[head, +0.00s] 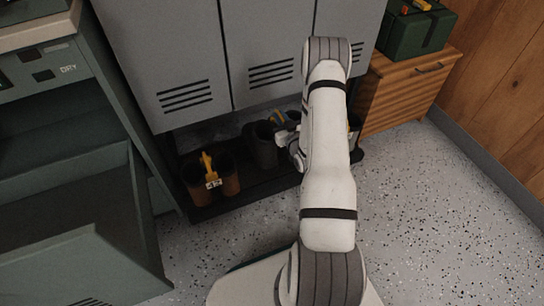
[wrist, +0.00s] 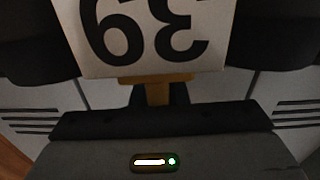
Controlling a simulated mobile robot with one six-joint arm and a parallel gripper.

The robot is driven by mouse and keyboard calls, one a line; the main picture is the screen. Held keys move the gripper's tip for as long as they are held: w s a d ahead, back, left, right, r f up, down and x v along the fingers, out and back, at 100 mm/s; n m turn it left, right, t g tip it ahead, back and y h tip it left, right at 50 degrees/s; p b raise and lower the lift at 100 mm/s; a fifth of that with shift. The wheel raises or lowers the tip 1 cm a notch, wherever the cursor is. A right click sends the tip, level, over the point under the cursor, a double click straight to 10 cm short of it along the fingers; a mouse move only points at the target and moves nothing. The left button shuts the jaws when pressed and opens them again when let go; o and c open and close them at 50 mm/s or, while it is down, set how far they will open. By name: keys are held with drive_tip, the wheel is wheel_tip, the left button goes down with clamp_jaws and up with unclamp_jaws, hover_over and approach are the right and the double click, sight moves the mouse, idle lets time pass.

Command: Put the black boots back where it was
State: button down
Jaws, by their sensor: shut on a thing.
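In the wrist view, my gripper (wrist: 157,97) is shut on the yellow clip (wrist: 157,80) of the black boots (wrist: 38,45). The dark boot shafts show at the top left and top right. A white tag with a black 39 (wrist: 150,35), upside down, hangs between them. In the head view, my gripper (head: 288,136) is at the low dark rack under the lockers, mostly hidden by my arm. A dark boot shaft (head: 264,146) stands just left of it. I cannot tell whether the held boots touch the rack.
Brown boots (head: 228,178) with a yellow clip and tag stand on the rack (head: 240,200) at left. Grey lockers (head: 180,70) hang close above. A wooden cabinet (head: 402,92) with a green box (head: 415,35) is at right. The speckled floor (head: 440,220) at right is clear.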

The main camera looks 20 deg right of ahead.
wheel_tip(320, 180, down, 10)
drive_tip(key=b, duration=0.4)
drive_tip(key=shift+a+b, duration=0.2)
drive_tip(key=shift+b, duration=0.1)
drive_tip(key=shift+w, duration=0.1)
drive_tip(key=c, duration=1.4)
unclamp_jaws()
drive_tip(key=shift+c, duration=0.2)
